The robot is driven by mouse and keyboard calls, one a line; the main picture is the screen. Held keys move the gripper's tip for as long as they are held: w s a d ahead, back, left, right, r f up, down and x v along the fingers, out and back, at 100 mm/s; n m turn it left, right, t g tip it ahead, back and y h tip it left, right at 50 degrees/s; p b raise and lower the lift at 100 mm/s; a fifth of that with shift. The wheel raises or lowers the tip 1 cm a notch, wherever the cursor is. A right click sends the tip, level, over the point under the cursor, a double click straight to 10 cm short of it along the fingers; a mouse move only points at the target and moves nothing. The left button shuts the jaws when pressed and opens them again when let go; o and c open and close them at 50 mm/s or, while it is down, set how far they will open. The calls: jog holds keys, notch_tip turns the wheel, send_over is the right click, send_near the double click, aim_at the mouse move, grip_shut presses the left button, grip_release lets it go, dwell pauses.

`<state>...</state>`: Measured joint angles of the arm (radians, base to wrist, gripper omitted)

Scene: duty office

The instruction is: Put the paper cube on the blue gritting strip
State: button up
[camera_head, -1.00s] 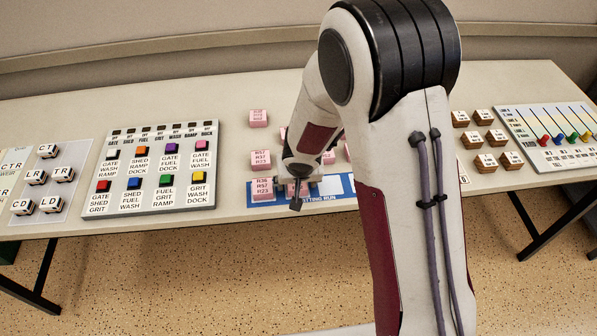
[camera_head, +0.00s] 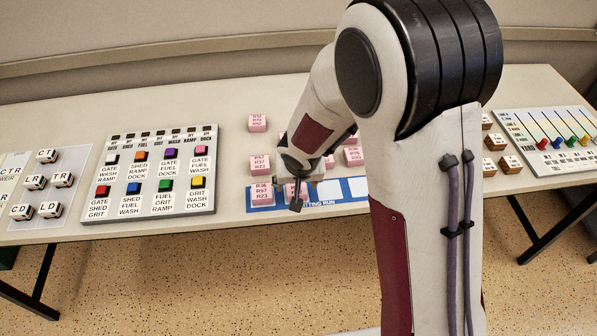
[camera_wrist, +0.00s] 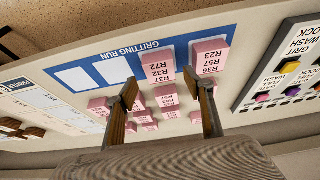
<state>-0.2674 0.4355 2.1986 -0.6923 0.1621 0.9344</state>
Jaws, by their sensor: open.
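The blue gritting strip (camera_head: 341,207) lies along the table's front edge, marked GRITTING RUN; it also shows in the wrist view (camera_wrist: 207,33). Its first square bears a pink paper cube (camera_head: 262,193) reading R36 R57 R23. Beside it, a second pink cube (camera_wrist: 158,67) reading R37 R72 R32 stands on the strip. The other two white squares (camera_wrist: 115,70) are bare. My gripper (camera_wrist: 168,94) is open, and the second cube shows just beyond and between its fingertips. In the head view my gripper (camera_head: 297,190) partly hides that cube.
Several more pink cubes (camera_head: 259,162) stand behind the strip, close to my gripper. A button board (camera_head: 150,212) is to the left, with lettered white cubes (camera_head: 47,156) beyond it. Brown blocks (camera_head: 510,163) and a slider panel (camera_head: 548,165) are at the right.

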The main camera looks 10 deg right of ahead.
jog(key=v, duration=0.8)
dwell(0.4)
jog(key=shift+s, duration=0.1)
jog(key=shift+r, duration=0.15)
dwell(0.5)
jog(key=s+d+r, duration=0.8)
jog(key=s+r, duration=0.1)
jog(key=r, duration=0.2)
jog(key=s+d+r, duration=0.1)
jog(key=s+r, duration=0.1)
jog(key=s, duration=0.5)
jog(key=s+d+r+t, duration=0.1)
jog(key=s+r, duration=0.2)
jog(key=s, duration=0.4)
jog(key=shift+d, duration=0.25)
